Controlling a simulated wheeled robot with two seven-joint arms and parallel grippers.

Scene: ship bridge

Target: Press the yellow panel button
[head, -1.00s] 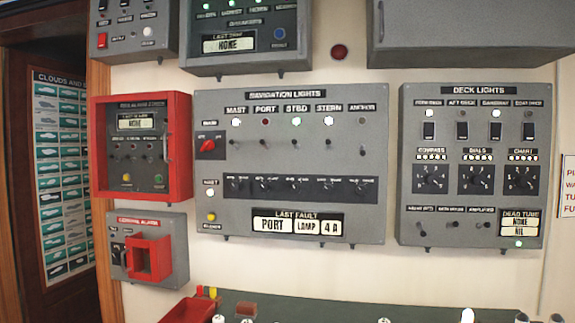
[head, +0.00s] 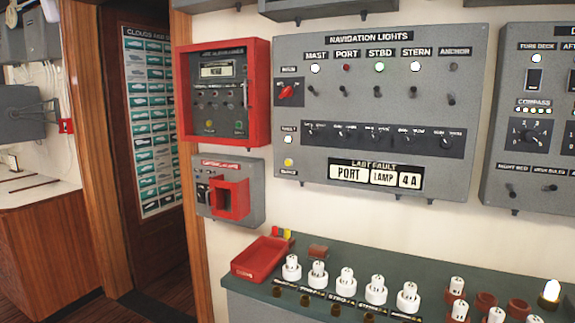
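The grey navigation lights panel (head: 460,95) hangs on the wall in the upper middle of the head view. A small round yellow button (head: 288,162) sits at its lower left, below a white lamp (head: 289,140). Another small yellow button or lamp (head: 209,125) shows inside the red-framed box (head: 258,95) to the left. The last fault display (head: 383,177) reads PORT, LAMP, 4 A. Neither of my grippers is in view.
A green-topped counter (head: 305,237) below the panel carries a red tray (head: 258,260) and several white lamp holders (head: 346,283). A grey box with a red guard (head: 232,199) protrudes below the red-framed box. A doorway opens at left, beside a wooden cabinet (head: 50,255).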

